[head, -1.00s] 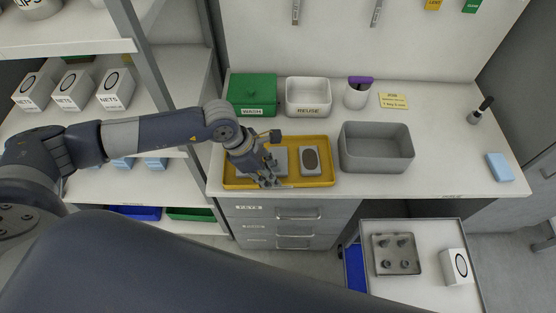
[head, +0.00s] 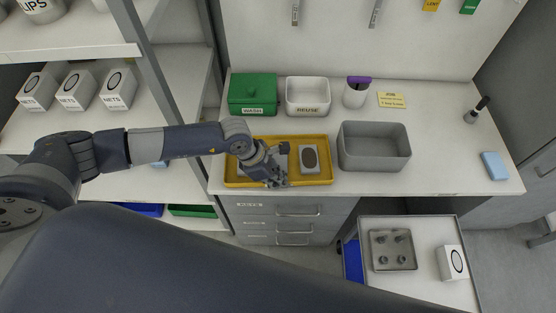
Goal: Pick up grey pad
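A yellow tray (head: 318,180) lies on the bench. In it sits a light block with a dark grey oval pad (head: 309,158) on top, at the tray's right half. Left of it is a second grey piece, mostly hidden behind my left gripper, so I cannot make out its shape. My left gripper (head: 276,181) points down over the middle of the tray, left of the oval pad and apart from it. Its fingers are small and dark here, and I cannot tell whether they are open or hold anything. My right gripper is not in view.
Behind the tray stand a green lidded WASH box (head: 253,95), a white REUSE bin (head: 308,97) and a cup (head: 356,94) with a purple top. A grey bin (head: 374,147) stands close on the right. The bench right of it is mostly clear.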

